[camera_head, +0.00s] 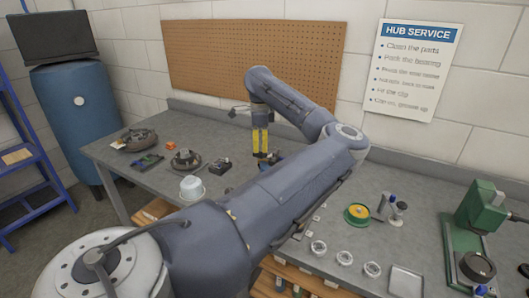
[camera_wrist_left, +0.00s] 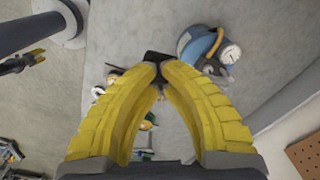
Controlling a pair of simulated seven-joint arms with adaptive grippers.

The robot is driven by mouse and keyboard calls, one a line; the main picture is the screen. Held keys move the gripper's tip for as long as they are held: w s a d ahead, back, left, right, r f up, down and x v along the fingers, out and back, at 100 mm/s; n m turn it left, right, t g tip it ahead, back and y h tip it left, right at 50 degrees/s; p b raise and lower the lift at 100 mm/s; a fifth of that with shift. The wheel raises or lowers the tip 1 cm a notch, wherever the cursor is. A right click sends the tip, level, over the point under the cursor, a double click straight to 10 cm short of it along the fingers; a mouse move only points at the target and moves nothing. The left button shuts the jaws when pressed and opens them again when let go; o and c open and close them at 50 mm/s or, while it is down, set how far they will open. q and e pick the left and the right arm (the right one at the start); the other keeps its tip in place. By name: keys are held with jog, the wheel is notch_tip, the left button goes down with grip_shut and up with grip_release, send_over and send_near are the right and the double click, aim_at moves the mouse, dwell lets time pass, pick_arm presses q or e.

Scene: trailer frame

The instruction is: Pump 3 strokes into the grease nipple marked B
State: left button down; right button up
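My left gripper (camera_head: 260,143) points down at the rear of the grey bench, its yellow fingers in front of the pegboard's lower edge. In the left wrist view its fingers (camera_wrist_left: 158,68) converge on a small dark piece (camera_wrist_left: 158,57) at their tips. A blue round body with a white gauge (camera_wrist_left: 210,45) sits just beyond the fingertips to the right. I cannot make out a nipple marked B. My arm hides the middle of the bench. A small dark shape with yellow parts, perhaps my right gripper (camera_wrist_left: 22,62), shows at the left edge of the wrist view.
Round hub parts (camera_head: 186,159) and a white tub (camera_head: 192,188) stand on the bench's left. A yellow-green dish (camera_head: 357,213), several metal rings, a metal tray (camera_head: 405,282) and a green press (camera_head: 478,210) occupy the right. A blue drum (camera_head: 80,115) stands beyond the left end.

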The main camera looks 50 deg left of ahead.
pick_arm(q)
jog(key=shift+f, duration=0.15)
dwell(0.5)
jog(key=shift+s+d+f, duration=0.1)
jog(key=shift+s+f, duration=0.1)
jog(key=shift+f, duration=0.3)
jog(key=shift+s+d+f, duration=0.1)
jog(key=shift+s+f, duration=0.1)
jog(key=shift+f, duration=0.45)
jog(key=shift+s+f, duration=0.25)
jog(key=shift+f, duration=0.8)
